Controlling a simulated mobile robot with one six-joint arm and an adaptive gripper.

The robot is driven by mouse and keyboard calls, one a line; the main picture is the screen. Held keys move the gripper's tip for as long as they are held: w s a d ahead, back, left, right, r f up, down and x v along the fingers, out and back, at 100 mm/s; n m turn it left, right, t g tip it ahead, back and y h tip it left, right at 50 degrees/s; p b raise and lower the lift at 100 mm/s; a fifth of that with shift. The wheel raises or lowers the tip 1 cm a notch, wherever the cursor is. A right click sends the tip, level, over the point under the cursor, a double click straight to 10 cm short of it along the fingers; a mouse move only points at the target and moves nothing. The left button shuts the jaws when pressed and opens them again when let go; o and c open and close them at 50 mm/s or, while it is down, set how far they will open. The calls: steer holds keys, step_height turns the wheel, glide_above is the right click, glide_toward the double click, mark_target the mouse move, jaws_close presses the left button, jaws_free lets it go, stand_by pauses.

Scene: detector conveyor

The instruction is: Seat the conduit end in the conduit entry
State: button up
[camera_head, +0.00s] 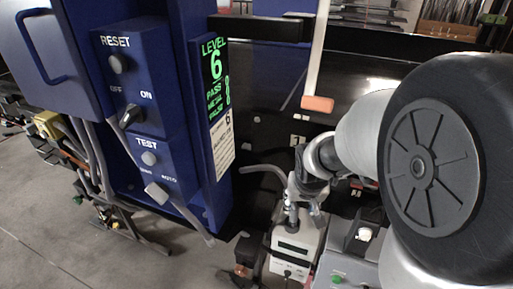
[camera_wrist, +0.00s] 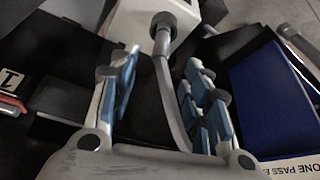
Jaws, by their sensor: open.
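The grey conduit (camera_wrist: 172,95) runs between the two fingers of my open gripper (camera_wrist: 160,70) in the wrist view, with visible gaps on both sides. Its far end meets a dark collar (camera_wrist: 163,20) on top of a white box (camera_wrist: 187,22). This collar looks like the conduit entry; how deep the end sits in it cannot be told. In the head view the conduit (camera_head: 262,168) arcs left from my gripper (camera_head: 303,200), which is just above the white box with a small display (camera_head: 297,242). My fingers partly hide the joint there.
A blue cabinet (camera_head: 180,90) with knobs stands left of my gripper, with a green-lettered level display (camera_head: 215,75) on its side. A grey box with a green button (camera_head: 340,275) stands right of the white box. An orange block (camera_head: 317,103) hangs behind.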

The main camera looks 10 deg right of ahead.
mark_target(294, 214)
steer(key=b+x, duration=0.1)
steer(key=x, duration=0.5)
steer(key=shift+w+f, duration=0.1)
steer(key=shift+w, duration=0.05)
steer(key=b+x, duration=0.1)
steer(key=x, duration=0.4)
steer(key=shift+a+f+b, duration=0.1)
steer(key=shift+b, duration=0.3)
steer(key=shift+c, duration=0.6)
jaws_close()
